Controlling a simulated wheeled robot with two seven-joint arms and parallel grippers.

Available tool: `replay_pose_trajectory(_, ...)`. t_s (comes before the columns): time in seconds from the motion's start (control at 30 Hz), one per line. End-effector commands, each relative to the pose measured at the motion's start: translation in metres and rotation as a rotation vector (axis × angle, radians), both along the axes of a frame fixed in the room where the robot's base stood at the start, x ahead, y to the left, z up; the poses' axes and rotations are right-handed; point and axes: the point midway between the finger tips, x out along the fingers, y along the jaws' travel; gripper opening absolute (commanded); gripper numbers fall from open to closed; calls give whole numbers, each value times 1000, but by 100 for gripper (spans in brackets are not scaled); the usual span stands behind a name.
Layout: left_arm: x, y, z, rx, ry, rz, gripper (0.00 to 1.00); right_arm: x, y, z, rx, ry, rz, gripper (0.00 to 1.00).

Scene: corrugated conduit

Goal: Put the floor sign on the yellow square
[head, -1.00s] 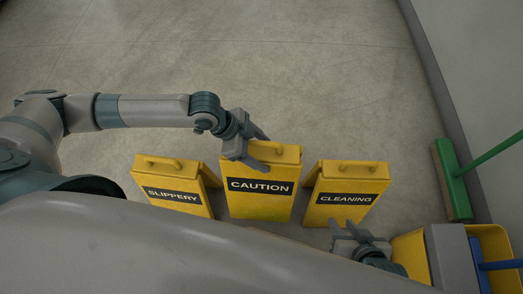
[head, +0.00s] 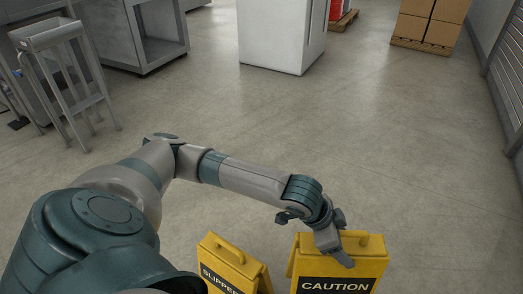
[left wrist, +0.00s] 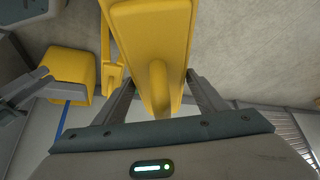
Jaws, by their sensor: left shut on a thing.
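The yellow CAUTION floor sign (head: 365,262) is at the bottom right of the head view, its lower part cut off. My left gripper (head: 335,250) is shut on its top handle. In the left wrist view the sign (left wrist: 150,30) runs up between my two fingers (left wrist: 160,92). Whether its feet touch the floor is hidden. The yellow SLIPPERY sign (head: 230,262) stands to its left, partly cut off. A grey pronged part at the left of the wrist view may be my right gripper (left wrist: 28,92); its opening is unclear. No yellow square shows.
Open concrete floor (head: 390,150) lies ahead. A white cabinet (head: 280,40) and boxes on a pallet (head: 430,25) stand at the back. A metal stand (head: 65,70) and grey cabinets (head: 150,40) are on the left. A wall (head: 505,70) bounds the right.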

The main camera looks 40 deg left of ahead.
Motion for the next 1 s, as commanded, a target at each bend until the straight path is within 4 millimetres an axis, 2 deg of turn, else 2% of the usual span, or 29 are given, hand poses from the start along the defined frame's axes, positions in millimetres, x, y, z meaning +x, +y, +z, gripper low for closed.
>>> replay_pose_trajectory(0.03, 8, 1, 15, -5, -11, 48, 3, 0, 0, 0, 0, 0, 0, 31)
replay_pose_trajectory(0.3, 36, 23, 80, -5, -12, 380, 3, 0, 0, 0, 0, 0, 0, 31)
replay_pose_trajectory(0.5, 49, 40, 126, -5, -10, 617, 3, 0, 0, 0, 0, 0, 0, 31)
replay_pose_trajectory(0.7, 54, 52, 153, -4, -6, 759, 3, -1, 0, 0, 0, 2, 1, 31)
replay_pose_trajectory(1.0, 55, 56, 160, -4, -2, 804, 3, -2, 0, 0, 0, 4, 1, 31)
